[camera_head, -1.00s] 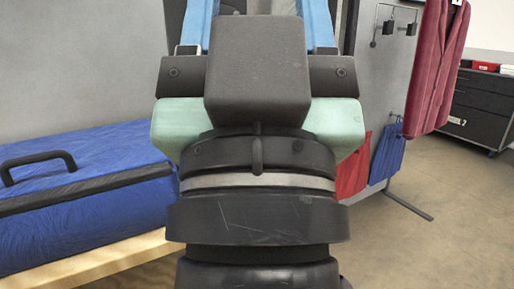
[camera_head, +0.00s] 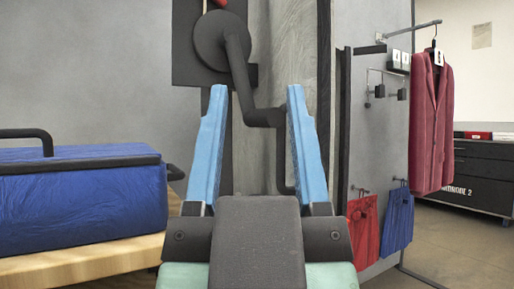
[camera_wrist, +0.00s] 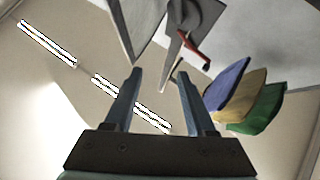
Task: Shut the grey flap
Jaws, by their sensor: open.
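A grey, wood-grained panel (camera_head: 270,150), which looks like the grey flap, stands upright ahead in the head view. Its top is cut off by the frame, and how far it stands open cannot be told. A dark bent handle (camera_head: 238,65) on a round hub hangs in front of its left part. My gripper (camera_head: 257,95) points up and forward with its two blue fingers spread and nothing between them. The lower end of the handle shows between the fingers; contact cannot be told. The wrist view also shows my gripper (camera_wrist: 158,74) open, below grey panels and a red-tipped lever (camera_wrist: 195,50).
A blue case (camera_head: 80,205) with dark handles lies on a wooden top (camera_head: 85,262) at left. At right, a red jacket (camera_head: 430,125) and red and blue cloths (camera_head: 362,230) hang by a grey partition (camera_head: 380,145). The floor at far right is clear.

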